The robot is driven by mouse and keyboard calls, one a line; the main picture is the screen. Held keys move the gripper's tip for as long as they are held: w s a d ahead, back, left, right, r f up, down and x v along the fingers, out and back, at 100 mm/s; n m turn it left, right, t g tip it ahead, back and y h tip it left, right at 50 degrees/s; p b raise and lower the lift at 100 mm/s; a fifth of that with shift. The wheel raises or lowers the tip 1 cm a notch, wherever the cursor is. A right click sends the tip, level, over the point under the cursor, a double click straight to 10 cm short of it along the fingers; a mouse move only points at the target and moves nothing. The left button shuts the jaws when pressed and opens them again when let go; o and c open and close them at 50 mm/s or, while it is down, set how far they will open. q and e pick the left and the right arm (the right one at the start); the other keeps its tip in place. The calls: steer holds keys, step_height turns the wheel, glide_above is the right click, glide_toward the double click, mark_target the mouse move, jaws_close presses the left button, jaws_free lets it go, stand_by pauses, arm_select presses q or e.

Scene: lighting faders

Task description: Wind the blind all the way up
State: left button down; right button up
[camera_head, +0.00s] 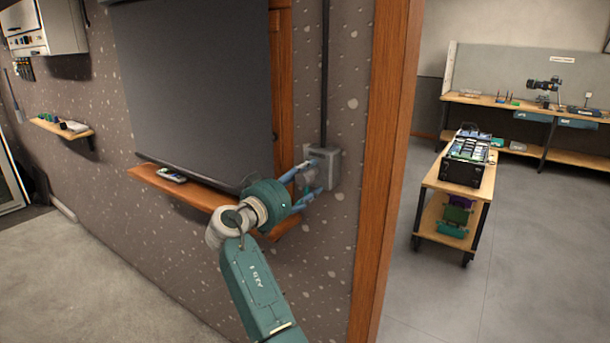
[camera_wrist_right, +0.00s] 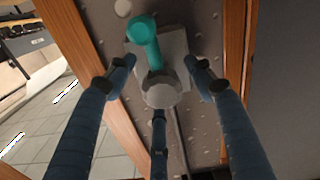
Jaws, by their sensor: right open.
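The dark grey blind (camera_head: 200,90) hangs down over the window, its lower edge close to the wooden sill. A grey winder box (camera_head: 330,165) is on the wall to the right of it. In the right wrist view the winder box (camera_wrist_right: 176,65) carries a round grey hub (camera_wrist_right: 161,93) and a teal crank handle (camera_wrist_right: 146,42) that points up in the picture. My right gripper (camera_head: 314,180) is open at the winder, its blue fingers spread on both sides of the crank in the wrist view (camera_wrist_right: 160,68). I cannot tell whether they touch it. My left gripper is out of view.
The sill (camera_head: 185,190) holds a small remote-like device (camera_head: 171,175). A wooden post (camera_head: 385,150) stands just right of the winder. Beyond it are a trolley (camera_head: 430,180) and a workbench (camera_head: 500,103). A small shelf (camera_head: 60,128) is at left.

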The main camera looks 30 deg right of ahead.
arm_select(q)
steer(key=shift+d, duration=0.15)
arm_select(e)
jaws_close()
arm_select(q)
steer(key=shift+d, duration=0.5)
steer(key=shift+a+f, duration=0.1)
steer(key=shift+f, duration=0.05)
arm_select(e)
steer(key=shift+f+n, duration=0.2)
steer(key=shift+n, duration=0.1)
